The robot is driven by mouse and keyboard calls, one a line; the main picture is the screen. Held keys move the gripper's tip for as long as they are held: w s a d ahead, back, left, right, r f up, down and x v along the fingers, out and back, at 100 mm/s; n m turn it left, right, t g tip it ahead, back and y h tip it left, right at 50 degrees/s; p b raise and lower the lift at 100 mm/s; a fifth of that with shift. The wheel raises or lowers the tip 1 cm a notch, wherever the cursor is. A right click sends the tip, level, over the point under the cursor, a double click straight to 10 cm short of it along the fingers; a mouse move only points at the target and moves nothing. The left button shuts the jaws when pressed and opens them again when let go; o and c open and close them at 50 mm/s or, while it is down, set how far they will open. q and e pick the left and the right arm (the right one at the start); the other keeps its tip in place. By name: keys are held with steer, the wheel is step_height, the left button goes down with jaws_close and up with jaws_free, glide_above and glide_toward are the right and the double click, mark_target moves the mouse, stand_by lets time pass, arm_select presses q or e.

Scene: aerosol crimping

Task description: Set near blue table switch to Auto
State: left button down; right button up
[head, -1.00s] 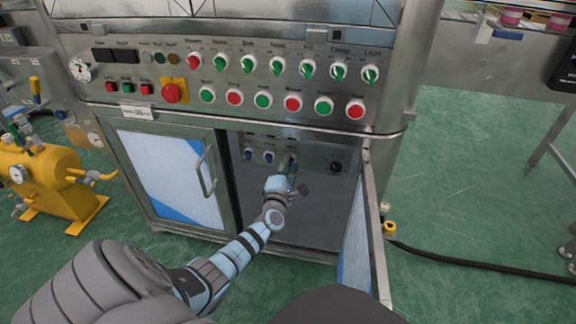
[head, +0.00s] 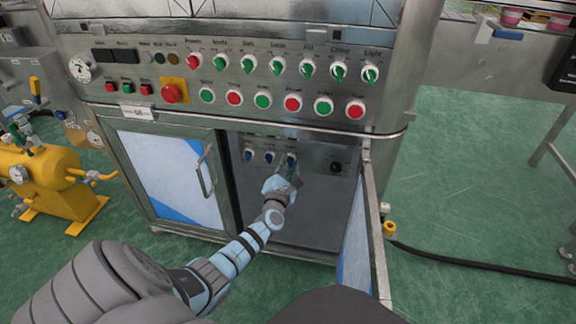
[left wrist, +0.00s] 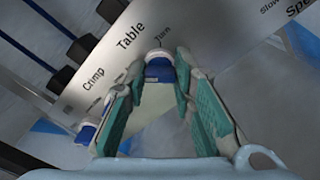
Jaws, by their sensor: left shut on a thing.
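The blue table switch (head: 291,158) is the rightmost of three blue switches on the panel inside the open cabinet. In the left wrist view its blue knob (left wrist: 159,72) sits below the label "Table Turn", between the tips of the green-padded fingers. My left gripper (left wrist: 158,78) is shut on this knob, with a finger on either side. In the head view the left gripper (head: 288,173) is small and just below the switch. The knob's exact setting is too small to read. My right gripper is not in view.
Neighbouring blue switches (head: 269,157) sit close on the left; one is labelled "Crimp" in the left wrist view. A black knob (head: 336,167) is to the right. The open cabinet door (head: 376,235) bounds the right side. Buttons and green selectors line the upper panel (head: 220,75).

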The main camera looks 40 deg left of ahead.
arm_select(q)
steer(key=c, duration=1.4)
jaws_free()
steer(key=shift+o, duration=0.2)
steer(key=v, duration=1.2)
